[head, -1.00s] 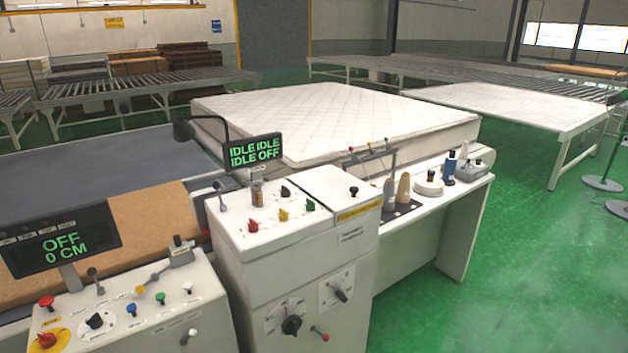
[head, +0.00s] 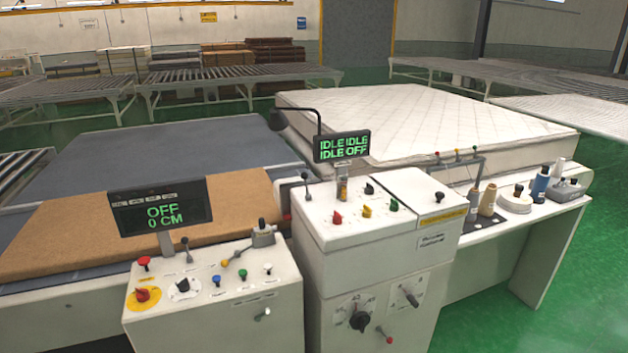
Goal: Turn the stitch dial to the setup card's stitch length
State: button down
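The taller white machine cabinet (head: 330,262) stands right of centre. Its front has a round dial with a black knob (head: 360,321) on a marked plate, and a second black selector (head: 411,297) on a pale plate to the right. I cannot read which of these is the stitch dial, nor their settings. A small display above the cabinet (head: 342,146) reads IDLE IDLE, IDLE OFF. I cannot make out a setup card. My gripper is not in view.
A lower control box (head: 215,310) with coloured knobs and a display (head: 161,208) reading OFF, 0 CM stands at left. A white mattress (head: 420,115) lies behind. Bottles and a roll stand on the side table (head: 545,212). Green floor (head: 585,320) is open at right.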

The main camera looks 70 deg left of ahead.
aim_at(369, 190)
jog(key=u, duration=0.9)
jog(key=k, duration=0.2)
jog(key=u, duration=2.3)
jog(key=i, duration=1)
jog(key=u, duration=0.35)
